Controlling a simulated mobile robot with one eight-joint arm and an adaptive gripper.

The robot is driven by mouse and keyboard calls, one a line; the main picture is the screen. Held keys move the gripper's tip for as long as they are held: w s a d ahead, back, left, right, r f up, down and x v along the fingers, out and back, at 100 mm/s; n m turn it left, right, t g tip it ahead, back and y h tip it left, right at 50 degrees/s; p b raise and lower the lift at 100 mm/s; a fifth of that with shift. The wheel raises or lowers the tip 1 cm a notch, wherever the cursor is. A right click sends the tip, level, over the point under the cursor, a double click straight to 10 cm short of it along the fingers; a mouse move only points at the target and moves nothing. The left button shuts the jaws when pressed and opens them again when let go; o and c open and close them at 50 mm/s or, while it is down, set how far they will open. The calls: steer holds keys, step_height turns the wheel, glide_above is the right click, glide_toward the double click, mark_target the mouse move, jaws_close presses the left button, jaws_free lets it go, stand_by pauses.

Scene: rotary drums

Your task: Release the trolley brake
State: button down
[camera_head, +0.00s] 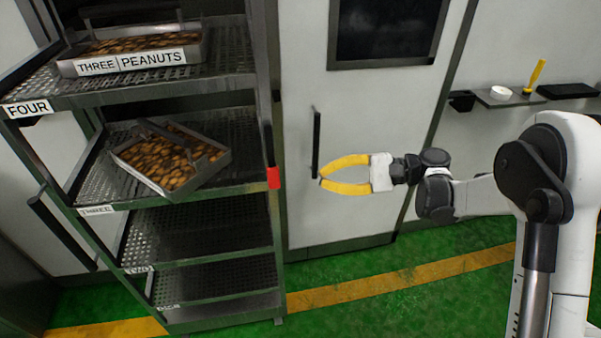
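The trolley (268,120) is a tall dark metal rack with perforated shelves, standing on the left of the head view. A small red part (273,178) sits on its right front post at the height of the shelf labelled THREE. I cannot tell for sure whether this is the brake or how it is set. My gripper (321,178) has yellow fingers pointing left, a short way right of the red part and apart from it in the picture. The fingers bow around an empty space, with a narrow gap at the tips. The trolley's wheels are not clearly visible.
A tray of peanuts (190,45) sits on shelf FOUR, and a tilted tray (127,157) on shelf THREE. The lower shelves look empty. A pale cabinet with a dark handle (316,143) stands behind my gripper. A small wall shelf (508,99) is at right. The green floor (420,300) is clear in front.

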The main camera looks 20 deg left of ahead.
mark_target(272, 182)
steer(key=a+f+n+y+b, duration=0.1)
steer(key=a+n, duration=0.1)
steer(key=a, duration=0.9)
steer(key=shift+s+a+t, duration=0.15)
steer(key=shift+s+t, duration=0.15)
steer(key=shift+s, duration=0.05)
steer(key=shift+s+d, duration=0.2)
steer(key=shift+s, duration=0.15)
steer(key=s+m, duration=0.1)
steer(key=s+d+r+m+h, duration=0.1)
steer(key=s+d+m, duration=0.1)
steer(key=shift+s+r+m+g+h+p, duration=0.25)
steer(key=shift+r+m+g+h+p, duration=0.05)
steer(key=shift+r+g+p, duration=0.1)
steer(key=shift+s+d+r, duration=0.25)
steer(key=shift+s+d, duration=0.1)
steer(key=shift+s, duration=0.1)
stand_by(0.5)
